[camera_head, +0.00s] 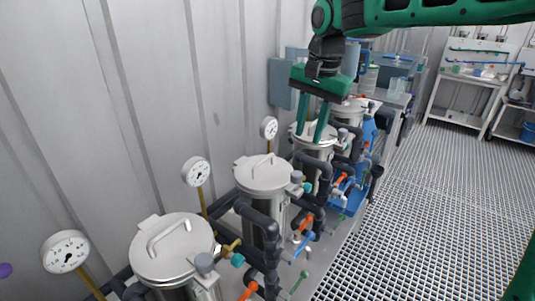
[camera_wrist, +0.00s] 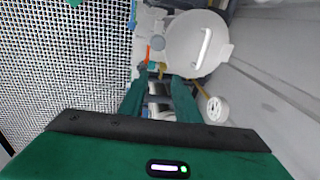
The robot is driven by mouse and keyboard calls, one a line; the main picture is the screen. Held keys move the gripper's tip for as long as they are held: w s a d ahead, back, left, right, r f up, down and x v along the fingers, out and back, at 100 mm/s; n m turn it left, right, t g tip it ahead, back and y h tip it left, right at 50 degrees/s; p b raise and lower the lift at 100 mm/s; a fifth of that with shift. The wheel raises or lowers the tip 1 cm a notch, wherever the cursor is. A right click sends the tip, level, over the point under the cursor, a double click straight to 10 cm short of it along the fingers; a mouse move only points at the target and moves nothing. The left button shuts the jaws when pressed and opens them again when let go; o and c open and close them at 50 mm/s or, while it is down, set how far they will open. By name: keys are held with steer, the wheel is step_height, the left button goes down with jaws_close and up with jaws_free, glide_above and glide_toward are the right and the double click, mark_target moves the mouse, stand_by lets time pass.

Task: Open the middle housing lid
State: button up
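Several metal housings with round pale lids stand in a row along the wall in the head view. The nearest lid (camera_head: 172,250) and the second lid (camera_head: 262,176) are closed, each with a bar handle. A third lid (camera_head: 330,143) lies behind my gripper, and a fourth lid (camera_head: 350,107) is farther back. My gripper (camera_head: 309,134) points down with its two green fingers apart and nothing between them. Its fingertips overlap the third lid in the picture; contact cannot be told. The wrist view shows one closed lid (camera_wrist: 197,45) with a white handle, beyond and right of the fingertips (camera_wrist: 158,78).
Pressure gauges (camera_head: 196,171) stand on yellow stems between housings and wall. Dark pipes (camera_head: 260,222) and coloured valve handles (camera_head: 305,222) line the front side. A grey box (camera_head: 283,83) hangs on the wall. The grating floor (camera_head: 430,220) at right is clear; benches (camera_head: 466,88) stand far back.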

steer(key=r, duration=0.1)
glide_above(265, 159)
steer(key=s+d, duration=0.2)
steer(key=shift+y, duration=0.4)
steer(key=f, duration=0.3)
steer(key=w+a+f, duration=0.1)
steer(key=f, duration=0.3)
steer(key=a+f, duration=0.1)
steer(key=f, duration=0.2)
steer(key=shift+w+f, duration=0.15)
steer(key=shift+w, duration=0.1)
jaws_close()
steer(key=shift+d, duration=0.2)
steer(key=shift+w, duration=0.1)
